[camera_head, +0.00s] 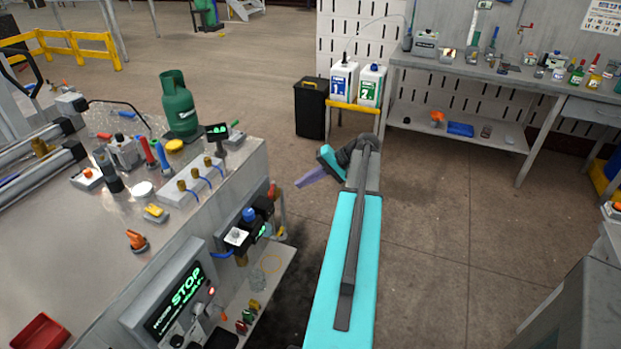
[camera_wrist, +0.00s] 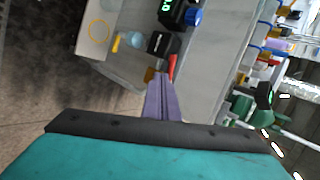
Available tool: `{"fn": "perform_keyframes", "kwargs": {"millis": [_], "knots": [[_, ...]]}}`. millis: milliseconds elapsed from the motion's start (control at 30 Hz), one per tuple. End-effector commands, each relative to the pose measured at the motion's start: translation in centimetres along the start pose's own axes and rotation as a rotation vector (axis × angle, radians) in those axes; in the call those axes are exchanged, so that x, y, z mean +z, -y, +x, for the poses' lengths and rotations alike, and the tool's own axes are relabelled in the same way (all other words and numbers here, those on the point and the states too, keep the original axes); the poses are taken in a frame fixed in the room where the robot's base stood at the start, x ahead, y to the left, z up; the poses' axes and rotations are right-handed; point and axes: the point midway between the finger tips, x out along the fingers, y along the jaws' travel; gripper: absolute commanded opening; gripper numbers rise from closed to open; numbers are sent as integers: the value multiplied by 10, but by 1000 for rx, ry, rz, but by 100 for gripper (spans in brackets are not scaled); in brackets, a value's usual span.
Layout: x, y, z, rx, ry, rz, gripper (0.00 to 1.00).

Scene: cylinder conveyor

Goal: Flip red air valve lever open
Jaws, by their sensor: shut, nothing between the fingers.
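The red lever (camera_head: 271,189) juts up at the right end of the black air unit (camera_head: 262,206) on the side of the workbench. In the wrist view the red lever (camera_wrist: 172,66) shows beside a black block (camera_wrist: 163,44), just beyond and slightly right of my fingertips. My gripper (camera_head: 298,184) has purple fingers, pressed together and empty. In the head view it is to the right of the lever, with a visible gap. In the wrist view the fingertips (camera_wrist: 161,76) overlap the area just below the lever; I cannot tell the depth between them.
The air unit has a blue knob (camera_head: 249,214). A lower shelf (camera_head: 270,277) with small items juts out beneath it. The workbench (camera_head: 75,228) carries a green gas bottle (camera_head: 179,105) and several fittings. Open floor (camera_head: 450,230) lies to the right of my arm.

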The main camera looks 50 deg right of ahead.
Motion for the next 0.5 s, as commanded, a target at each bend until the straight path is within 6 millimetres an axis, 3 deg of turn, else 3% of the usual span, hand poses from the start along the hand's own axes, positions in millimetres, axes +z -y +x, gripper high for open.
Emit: {"fn": "perform_keyframes", "kwargs": {"millis": [300, 500], "knots": [[0, 1, 45, 0, 1, 0, 0], [0, 13, 66, 0, 0, 0, 0]]}}
